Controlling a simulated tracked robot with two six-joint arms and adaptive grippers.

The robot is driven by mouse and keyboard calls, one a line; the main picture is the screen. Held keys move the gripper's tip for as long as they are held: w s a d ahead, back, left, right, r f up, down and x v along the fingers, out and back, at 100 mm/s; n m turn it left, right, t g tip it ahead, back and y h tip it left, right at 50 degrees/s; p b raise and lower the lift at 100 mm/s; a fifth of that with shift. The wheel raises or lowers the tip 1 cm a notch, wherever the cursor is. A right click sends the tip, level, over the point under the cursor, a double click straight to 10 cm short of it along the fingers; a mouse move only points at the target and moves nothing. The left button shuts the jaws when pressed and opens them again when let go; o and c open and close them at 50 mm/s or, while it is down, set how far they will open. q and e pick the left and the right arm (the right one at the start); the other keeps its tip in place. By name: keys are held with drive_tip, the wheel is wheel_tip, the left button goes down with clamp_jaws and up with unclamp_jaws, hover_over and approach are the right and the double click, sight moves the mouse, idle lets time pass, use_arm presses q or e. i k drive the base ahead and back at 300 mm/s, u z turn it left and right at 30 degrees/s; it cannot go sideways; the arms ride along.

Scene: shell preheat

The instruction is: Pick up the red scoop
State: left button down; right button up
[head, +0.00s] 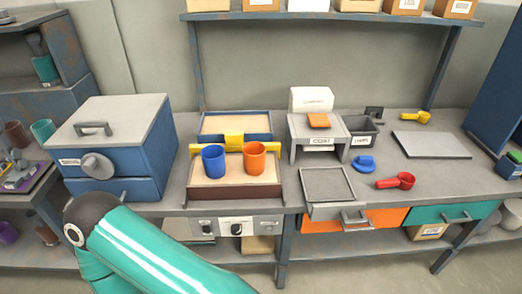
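The red scoop (404,180) lies on the grey workbench (285,186) at the right, near its front edge. Its round cup is on the right and its handle points left. Nothing touches it. A teal arm link of mine crosses the lower left of the head view, well to the left of the scoop. Neither of my grippers shows in this view, so their state is hidden.
A blue scoop (364,164) and a yellow scoop (416,117) lie nearby. A grey plate (431,145) lies behind the red scoop; a grey tray (327,184) sits left. Blue (213,160) and orange (254,158) cups stand further left. Bench space around the red scoop is clear.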

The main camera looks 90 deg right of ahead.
sight(406, 181)
drive_tip(key=z, duration=0.15)
drive_tip(key=k, duration=2.3)
drive_tip(key=u, duration=1.4)
drive_tip(key=i, duration=0.1)
drive_tip(key=z, duration=3.05)
drive_tip(key=i, duration=0.7)
